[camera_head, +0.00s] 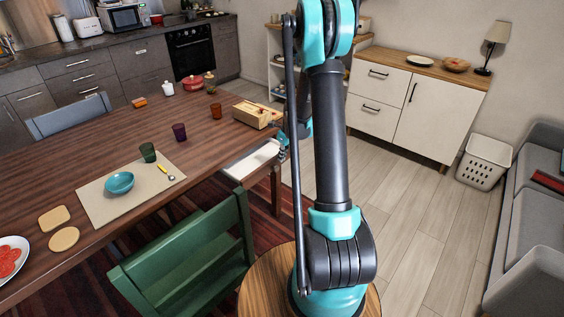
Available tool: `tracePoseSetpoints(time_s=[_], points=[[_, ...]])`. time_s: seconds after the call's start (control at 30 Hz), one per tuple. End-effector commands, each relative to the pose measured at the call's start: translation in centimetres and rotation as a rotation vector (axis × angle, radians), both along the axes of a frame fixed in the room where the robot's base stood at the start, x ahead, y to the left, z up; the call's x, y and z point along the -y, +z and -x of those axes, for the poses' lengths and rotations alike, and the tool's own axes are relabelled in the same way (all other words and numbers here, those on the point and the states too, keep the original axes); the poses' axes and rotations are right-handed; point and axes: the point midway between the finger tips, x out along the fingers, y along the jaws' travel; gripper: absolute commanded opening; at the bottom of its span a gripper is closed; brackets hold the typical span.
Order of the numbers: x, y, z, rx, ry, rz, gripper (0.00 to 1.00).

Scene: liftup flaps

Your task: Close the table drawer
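The table drawer (240,168) stands open, sticking out from under the right end of the brown wooden table (110,140). Its pale interior is visible from above. My arm rises in front of the camera and hides part of the space behind it. My gripper (283,143) is small in view at the drawer's right end, very close to it. I cannot tell whether it touches the drawer. Its fingers are too small and partly hidden to show whether they are open or shut.
A green chair (190,255) stands close in front of the table, near the drawer. A wooden box (256,114) sits on the table corner above the drawer. Cups, a blue bowl (120,182) and pots are on the tabletop. Floor to the right is clear before the white cabinet (418,108).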

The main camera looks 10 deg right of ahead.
Motion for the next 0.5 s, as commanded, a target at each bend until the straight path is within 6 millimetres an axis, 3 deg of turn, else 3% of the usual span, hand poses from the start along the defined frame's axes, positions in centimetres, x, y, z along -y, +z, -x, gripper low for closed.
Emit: tracePoseSetpoints(time_s=[0.5], points=[[-4.8,0.0,-6.6,0.002,0.002,0.001,0.0]])
